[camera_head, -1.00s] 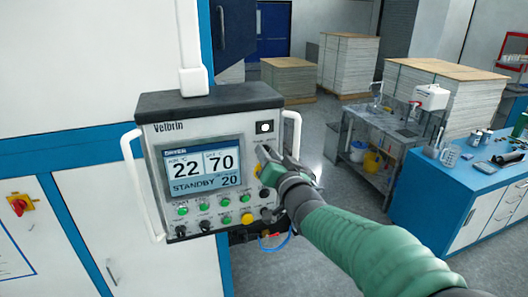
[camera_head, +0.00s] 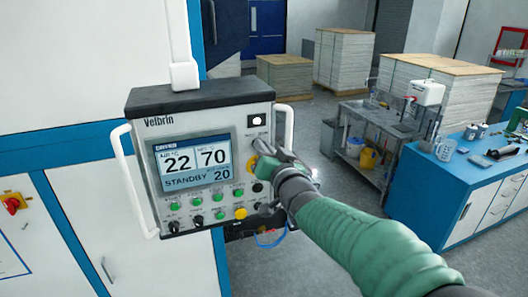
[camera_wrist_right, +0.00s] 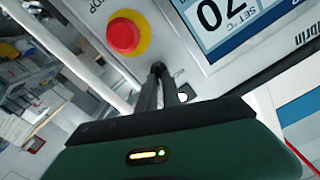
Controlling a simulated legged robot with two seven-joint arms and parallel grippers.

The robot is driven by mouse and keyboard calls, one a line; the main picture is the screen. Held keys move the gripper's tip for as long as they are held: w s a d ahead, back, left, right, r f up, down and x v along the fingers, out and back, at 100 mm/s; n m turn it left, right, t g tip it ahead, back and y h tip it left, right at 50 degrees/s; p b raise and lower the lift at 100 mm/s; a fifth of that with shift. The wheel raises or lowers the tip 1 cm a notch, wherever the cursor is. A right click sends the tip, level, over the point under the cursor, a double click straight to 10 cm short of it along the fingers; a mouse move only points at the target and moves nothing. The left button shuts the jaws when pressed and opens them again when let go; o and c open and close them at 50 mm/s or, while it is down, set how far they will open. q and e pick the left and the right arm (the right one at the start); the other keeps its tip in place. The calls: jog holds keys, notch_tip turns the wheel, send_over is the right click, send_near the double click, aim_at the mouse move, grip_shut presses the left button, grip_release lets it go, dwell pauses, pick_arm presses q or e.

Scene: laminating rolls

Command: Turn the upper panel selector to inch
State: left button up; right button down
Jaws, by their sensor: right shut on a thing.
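The Velbrin control panel (camera_head: 211,160) is a light grey box with a screen reading 22, 70, 20 and STANDBY. In the right wrist view, the gripper (camera_wrist_right: 160,75) is shut on a small black selector knob (camera_wrist_right: 158,66). The fingers cover most of the knob, so I cannot tell which way it points. In the head view the arm hides the knob. My left gripper is not in view.
A red emergency stop (camera_wrist_right: 124,36) on a yellow ring sits close beside the fingers. Green, black and yellow buttons line the panel's lower part (camera_head: 197,219). White handles (camera_head: 289,140) flank the panel. A blue bench (camera_head: 440,190) and a metal sink table (camera_head: 375,140) stand at right.

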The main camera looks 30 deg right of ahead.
jog(key=shift+w+a+f+n+b, duration=0.1)
jog(key=shift+f+n+b, duration=0.05)
jog(key=shift+n+b, duration=1.6)
jog(key=shift+s+a+f+n+b, duration=0.1)
jog(key=shift+f+n+b, duration=0.1)
jog(key=shift+n+b, duration=1.55)
jog(key=shift+w+a+f+n+b, duration=0.1)
jog(key=shift+f+n+b, duration=0.05)
jog(key=shift+n+b, duration=1.6)
jog(key=shift+n, duration=0.35)
jog(key=shift+p, duration=0.3)
jog(key=c, duration=1.6)
grip_release()
jog(key=shift+r, duration=0.1)
jog(key=shift+o, duration=0.4)
jog(key=shift+w+d, duration=0.1)
jog(key=shift+w, duration=0.15)
jog(key=shift+s+r, duration=0.1)
